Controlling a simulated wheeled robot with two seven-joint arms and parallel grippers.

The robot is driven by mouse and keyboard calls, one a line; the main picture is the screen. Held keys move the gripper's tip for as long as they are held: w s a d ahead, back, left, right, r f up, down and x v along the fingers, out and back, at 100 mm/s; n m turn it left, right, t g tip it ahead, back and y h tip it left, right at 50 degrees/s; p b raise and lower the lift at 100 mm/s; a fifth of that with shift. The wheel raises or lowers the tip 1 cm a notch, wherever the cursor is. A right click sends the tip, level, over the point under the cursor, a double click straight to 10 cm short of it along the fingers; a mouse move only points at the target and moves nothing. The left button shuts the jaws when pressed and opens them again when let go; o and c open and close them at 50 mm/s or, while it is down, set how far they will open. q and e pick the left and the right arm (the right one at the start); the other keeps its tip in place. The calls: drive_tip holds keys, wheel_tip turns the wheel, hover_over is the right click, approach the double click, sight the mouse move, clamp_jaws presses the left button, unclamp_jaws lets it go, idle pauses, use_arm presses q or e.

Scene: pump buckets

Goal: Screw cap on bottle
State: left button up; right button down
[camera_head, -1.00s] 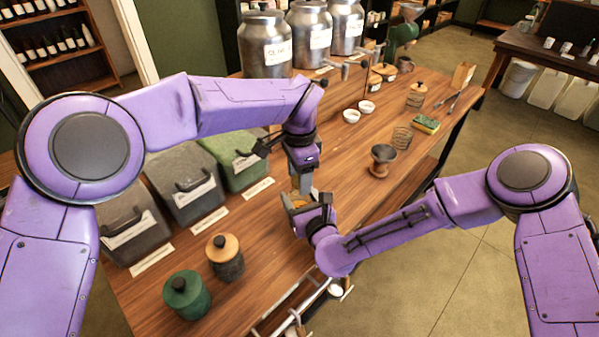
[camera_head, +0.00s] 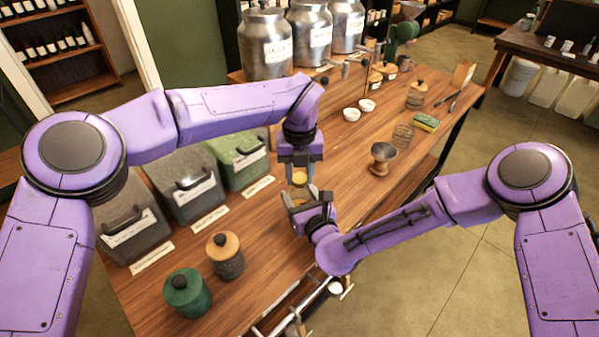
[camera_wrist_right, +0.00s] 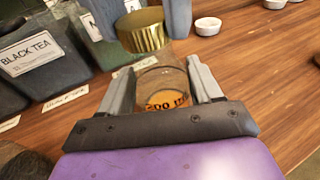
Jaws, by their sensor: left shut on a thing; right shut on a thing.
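A clear glass bottle with an orange label (camera_wrist_right: 165,92) stands upright between the fingers of my right gripper (camera_wrist_right: 165,88), which is shut on it. My left gripper (camera_head: 299,173) points down from above, shut on the cap. In the head view the cap (camera_head: 299,178) shows as a small yellow spot between the left fingers, above the right gripper (camera_head: 301,198). The fingers hide much of the bottle there.
Dark lidded bins (camera_head: 191,186) stand left of the grippers. Bare wooden table (camera_head: 335,180) surrounds the hands.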

use_arm(q)
drive_tip(key=m, duration=1.2)
drive_tip(key=shift+s+d, duration=0.1)
drive_tip(key=m, duration=1)
drive_tip(key=o, duration=1.2)
drive_tip(key=shift+c, duration=0.2)
drive_tip(key=shift+r, duration=2.2)
